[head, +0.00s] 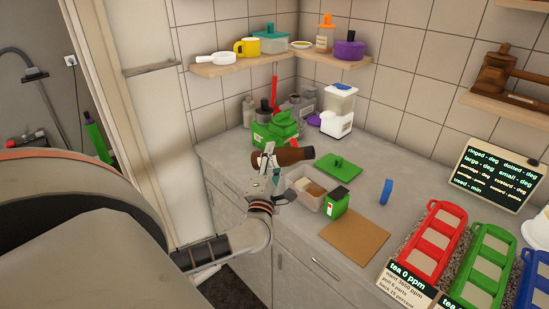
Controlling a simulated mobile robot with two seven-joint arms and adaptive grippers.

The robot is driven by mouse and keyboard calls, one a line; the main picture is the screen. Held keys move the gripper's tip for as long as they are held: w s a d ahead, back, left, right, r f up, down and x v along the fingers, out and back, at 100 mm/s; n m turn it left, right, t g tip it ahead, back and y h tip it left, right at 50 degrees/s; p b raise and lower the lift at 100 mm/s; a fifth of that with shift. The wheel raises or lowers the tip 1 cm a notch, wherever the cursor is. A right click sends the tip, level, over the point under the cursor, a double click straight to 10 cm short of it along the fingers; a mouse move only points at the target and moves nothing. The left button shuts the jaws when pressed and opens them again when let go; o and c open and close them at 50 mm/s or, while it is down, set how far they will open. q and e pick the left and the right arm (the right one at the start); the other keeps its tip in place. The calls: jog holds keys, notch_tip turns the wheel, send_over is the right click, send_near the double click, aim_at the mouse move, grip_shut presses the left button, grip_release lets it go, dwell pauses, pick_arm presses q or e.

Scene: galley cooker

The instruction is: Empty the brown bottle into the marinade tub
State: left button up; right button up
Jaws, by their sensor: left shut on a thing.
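The brown bottle (292,156) lies almost level in the air, gripped by my left gripper (268,163), which is shut on it. Its right end points toward the back right of the counter. A pale, see-through tub (296,183) with brownish and light contents stands on the counter just below and to the right of the gripper; it looks like the marinade tub. The bottle appears above the tub's back edge. I cannot tell whether anything flows from it. My right gripper is not in view.
A green box with a black top (336,203) stands close by the tub. Green containers (276,130) and a white appliance (338,112) stand behind. Coloured racks (436,232) fill the right.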

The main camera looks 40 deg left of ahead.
pick_arm(q)
jog(key=shift+s+a+m+t+h, duration=0.1)
jog(key=shift+a+m+t+h, duration=0.05)
jog(key=shift+m, duration=0.6)
jog(key=shift+s+a+m+t+h, duration=0.1)
jog(key=shift+m+t+h, duration=0.05)
jog(key=shift+m, duration=0.6)
jog(key=shift+w, duration=0.1)
jog(key=shift+r+m+t+h, duration=0.15)
jog(key=shift+r+m+h, duration=0.1)
jog(key=shift+m, duration=0.5)
jog(key=shift+r+m+t+h, duration=0.15)
jog(key=shift+m+h, duration=0.1)
jog(key=shift+m, duration=0.5)
jog(key=shift+r, duration=0.1)
jog(key=shift+r+m, duration=0.3)
jog(key=shift+m, duration=0.4)
jog(key=shift+r+h, duration=0.1)
jog(key=shift+h, duration=0.2)
jog(key=shift+d+r+m, duration=0.1)
jog(key=shift+r+m, duration=0.15)
jog(key=shift+m, duration=0.35)
jog(key=shift+w+d+r+m, duration=0.1)
jog(key=shift+r+m, duration=0.15)
jog(key=shift+m, duration=0.25)
dwell(0.4)
